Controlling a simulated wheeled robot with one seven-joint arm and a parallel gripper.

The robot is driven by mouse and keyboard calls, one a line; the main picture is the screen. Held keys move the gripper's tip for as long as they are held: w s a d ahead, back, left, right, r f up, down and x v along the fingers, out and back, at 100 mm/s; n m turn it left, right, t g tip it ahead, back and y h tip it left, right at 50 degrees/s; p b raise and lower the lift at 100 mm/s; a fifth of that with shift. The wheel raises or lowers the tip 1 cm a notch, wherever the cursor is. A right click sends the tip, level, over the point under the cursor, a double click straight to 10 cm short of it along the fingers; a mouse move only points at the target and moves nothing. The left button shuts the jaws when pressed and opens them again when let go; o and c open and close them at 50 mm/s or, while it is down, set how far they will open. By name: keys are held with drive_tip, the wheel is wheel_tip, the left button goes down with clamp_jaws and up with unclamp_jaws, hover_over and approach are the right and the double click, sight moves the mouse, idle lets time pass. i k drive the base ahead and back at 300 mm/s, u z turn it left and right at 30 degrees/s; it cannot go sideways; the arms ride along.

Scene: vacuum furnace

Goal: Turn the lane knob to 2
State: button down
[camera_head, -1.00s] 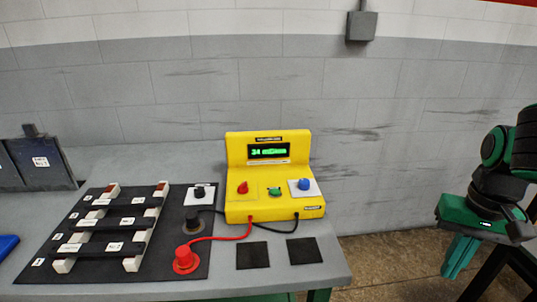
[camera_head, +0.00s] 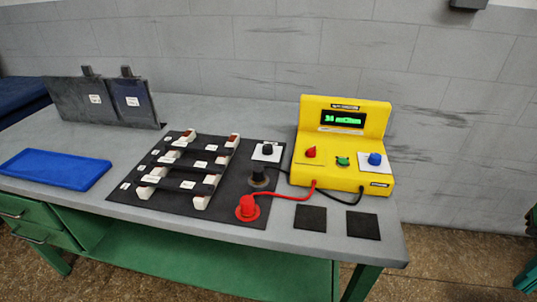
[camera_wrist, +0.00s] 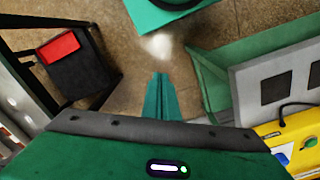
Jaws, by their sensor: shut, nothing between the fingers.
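A small black knob (camera_head: 267,149) on a white plate sits at the back right of the black mat (camera_head: 222,203), beside the rack of dark bars; it may be the lane knob, but its markings are too small to read. The yellow meter box (camera_head: 345,171) stands right of it, with a red knob (camera_head: 311,152), a green knob (camera_head: 342,161) and a blue knob (camera_head: 375,159) on its front. Its display is lit green. My gripper (camera_wrist: 161,82) is shut and empty in the wrist view, over the floor beside the bench, away from the knobs.
A red plug (camera_head: 247,208) and a dark plug (camera_head: 259,177) stand on the mat, with cables to the meter. Two black pads (camera_head: 310,217) lie at the front right. A blue tray (camera_head: 54,169) and dark upright plates (camera_head: 97,99) are at the left.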

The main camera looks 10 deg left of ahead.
sight(267, 149)
drive_tip(key=u, duration=1.8)
drive_tip(key=k, duration=0.7)
drive_tip(key=z, duration=1.15)
drive_tip(key=i, duration=1)
drive_tip(key=u, duration=0.05)
